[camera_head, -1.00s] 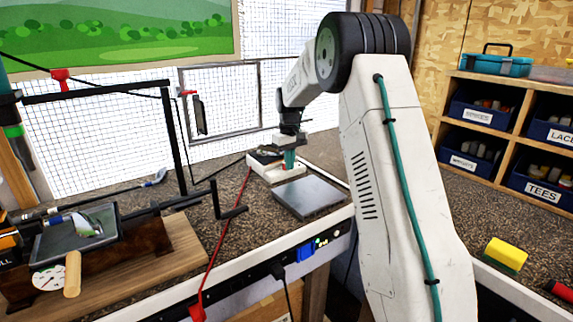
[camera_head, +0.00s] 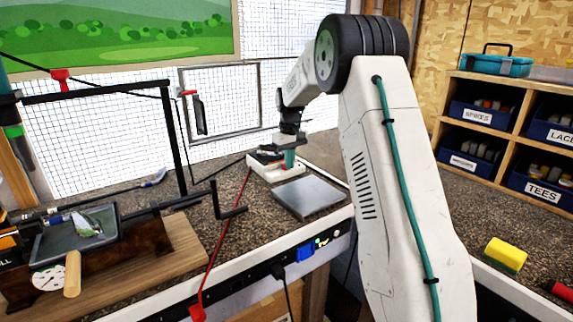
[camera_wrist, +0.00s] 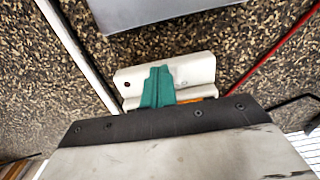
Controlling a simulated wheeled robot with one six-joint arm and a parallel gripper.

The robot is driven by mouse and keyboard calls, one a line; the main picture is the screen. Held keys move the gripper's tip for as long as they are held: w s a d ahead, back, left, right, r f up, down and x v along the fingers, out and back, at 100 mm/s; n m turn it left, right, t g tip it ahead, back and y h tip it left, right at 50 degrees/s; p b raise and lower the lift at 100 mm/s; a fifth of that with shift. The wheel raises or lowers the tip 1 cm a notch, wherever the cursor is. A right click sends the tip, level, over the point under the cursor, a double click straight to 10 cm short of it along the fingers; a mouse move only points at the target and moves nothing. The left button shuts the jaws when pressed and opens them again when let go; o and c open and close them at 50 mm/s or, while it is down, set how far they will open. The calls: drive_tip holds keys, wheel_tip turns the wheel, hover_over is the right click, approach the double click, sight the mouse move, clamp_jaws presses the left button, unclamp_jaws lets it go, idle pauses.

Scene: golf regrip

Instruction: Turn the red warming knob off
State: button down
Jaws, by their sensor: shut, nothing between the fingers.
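My gripper (camera_head: 289,160) is at a small white box (camera_head: 272,174) on the far part of the bench. Its teal fingers are shut with nothing between them. In the wrist view, the teal fingers (camera_wrist: 157,88) overlap the white box (camera_wrist: 128,79); I cannot tell whether they touch it. A thin orange strip (camera_wrist: 208,99) shows at the box's edge, partly hidden by my gripper's body. I cannot make out a red knob there; it may be hidden. A flat grey plate (camera_head: 308,197) lies in front of the box and also shows in the wrist view (camera_wrist: 165,14).
A red cord (camera_head: 231,218) runs beside the box and over the bench's front edge. A black crank handle (camera_head: 229,212) and a clamp stand on a wooden base (camera_head: 187,250) at left. A wire mesh screen (camera_head: 221,100) is behind. Shelves with labelled bins (camera_head: 478,114) stand at right.

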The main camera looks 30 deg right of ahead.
drive_tip(key=shift+s, duration=0.35)
drive_tip(key=shift+r, duration=0.15)
wheel_tip(320, 180, up, 6)
drive_tip(key=shift+f, duration=0.15)
idle(0.6)
